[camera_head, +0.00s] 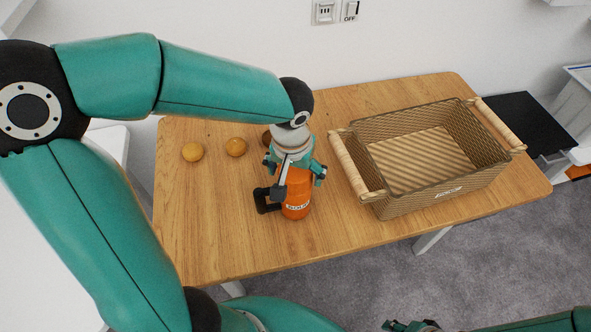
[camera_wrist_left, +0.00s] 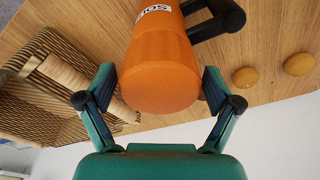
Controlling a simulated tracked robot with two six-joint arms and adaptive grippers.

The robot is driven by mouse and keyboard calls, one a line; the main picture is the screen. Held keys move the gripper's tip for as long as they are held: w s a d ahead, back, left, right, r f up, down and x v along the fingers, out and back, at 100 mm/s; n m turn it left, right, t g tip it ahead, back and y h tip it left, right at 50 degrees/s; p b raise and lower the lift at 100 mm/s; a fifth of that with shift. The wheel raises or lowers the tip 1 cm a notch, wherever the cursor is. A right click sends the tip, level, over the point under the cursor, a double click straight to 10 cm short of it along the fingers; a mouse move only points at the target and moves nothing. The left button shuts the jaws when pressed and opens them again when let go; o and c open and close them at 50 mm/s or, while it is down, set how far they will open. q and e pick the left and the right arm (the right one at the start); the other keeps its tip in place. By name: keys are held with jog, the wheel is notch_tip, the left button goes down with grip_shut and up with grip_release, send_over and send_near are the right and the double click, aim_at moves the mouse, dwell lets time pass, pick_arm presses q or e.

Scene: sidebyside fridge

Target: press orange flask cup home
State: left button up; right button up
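The orange flask (camera_head: 296,205) stands upright on the wooden table, with a black handle (camera_head: 266,201) at its left side and a white label low on its front. My left gripper (camera_head: 293,172) points down over its top, with its fingers on either side. In the left wrist view the flask's orange cup end (camera_wrist_left: 158,88) lies between the two spread fingers (camera_wrist_left: 160,88), with narrow gaps at the sides. No seam between cup and body can be made out clearly. My right gripper (camera_head: 410,326) shows only in part at the bottom edge.
A woven basket (camera_head: 410,206) with wooden handles stands to the right of the flask, empty. Small round orange-brown items, two of them clear (camera_head: 193,151) (camera_head: 236,147), lie to the left; another is partly hidden behind my gripper. The front-left tabletop (camera_head: 215,235) is clear.

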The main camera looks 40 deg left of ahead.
aim_at(293, 176)
dwell(0.3)
pick_arm(q)
notch_tip(293, 176, up, 12)
jog(key=s, duration=0.1)
jog(key=shift+s+d, duration=0.3)
jog(key=shift+f, duration=0.1)
dwell(0.4)
